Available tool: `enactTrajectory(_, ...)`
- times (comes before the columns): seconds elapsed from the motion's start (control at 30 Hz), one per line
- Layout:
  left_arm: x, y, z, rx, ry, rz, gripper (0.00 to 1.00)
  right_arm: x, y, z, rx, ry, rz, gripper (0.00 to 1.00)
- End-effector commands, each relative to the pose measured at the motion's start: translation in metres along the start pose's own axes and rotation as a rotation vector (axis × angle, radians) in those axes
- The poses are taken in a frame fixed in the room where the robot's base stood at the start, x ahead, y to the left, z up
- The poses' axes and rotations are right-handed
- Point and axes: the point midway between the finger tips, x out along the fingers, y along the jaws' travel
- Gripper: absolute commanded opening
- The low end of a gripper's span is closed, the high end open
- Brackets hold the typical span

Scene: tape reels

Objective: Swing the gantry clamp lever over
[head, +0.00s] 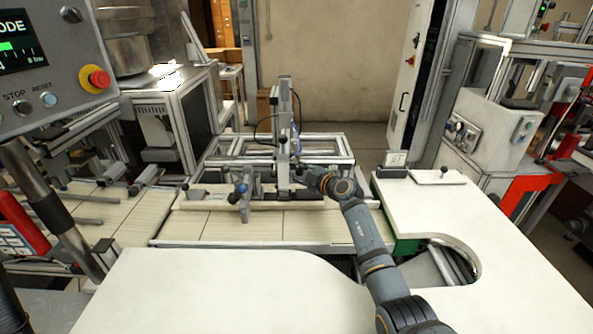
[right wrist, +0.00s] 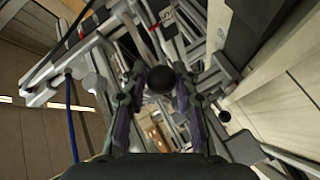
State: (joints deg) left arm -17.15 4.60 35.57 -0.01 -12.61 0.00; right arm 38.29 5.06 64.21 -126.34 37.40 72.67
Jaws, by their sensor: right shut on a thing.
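The gantry (head: 284,140) is an upright metal post on a low frame at the middle of the head view. In the right wrist view the clamp lever's round black knob (right wrist: 160,79) sits between the fingertips of my right gripper (right wrist: 161,84), which is shut on it. In the head view my right gripper (head: 304,172) reaches the right side of the gantry post from the front right. The lever's arm is mostly hidden there, and its exact angle cannot be told. My left gripper is not in view.
A smaller clamp with a blue part (head: 243,190) stands left of the gantry on the pale slatted bed (head: 215,226). A white curved worktop (head: 210,290) lies in front. A control panel (head: 50,65) hangs at upper left. A white plate with a black knob (head: 443,172) is at right.

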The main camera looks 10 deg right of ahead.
Motion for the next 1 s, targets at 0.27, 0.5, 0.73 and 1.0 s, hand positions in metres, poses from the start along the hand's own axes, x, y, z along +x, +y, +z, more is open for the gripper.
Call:
enactTrajectory(0.27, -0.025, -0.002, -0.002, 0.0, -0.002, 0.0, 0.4, -0.011, 0.004, 0.021, 0.003, -0.014, -0.015, 0.0)
enactTrajectory(0.5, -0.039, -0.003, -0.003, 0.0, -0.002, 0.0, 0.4, -0.019, 0.015, 0.046, 0.0, -0.015, -0.012, 0.0)
enactTrajectory(0.73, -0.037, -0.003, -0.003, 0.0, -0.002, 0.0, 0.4, -0.02, 0.024, 0.066, 0.002, -0.012, -0.013, 0.0)
enactTrajectory(1.0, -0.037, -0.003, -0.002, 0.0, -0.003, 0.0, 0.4, -0.019, 0.029, 0.067, 0.0, -0.007, -0.008, 0.28)
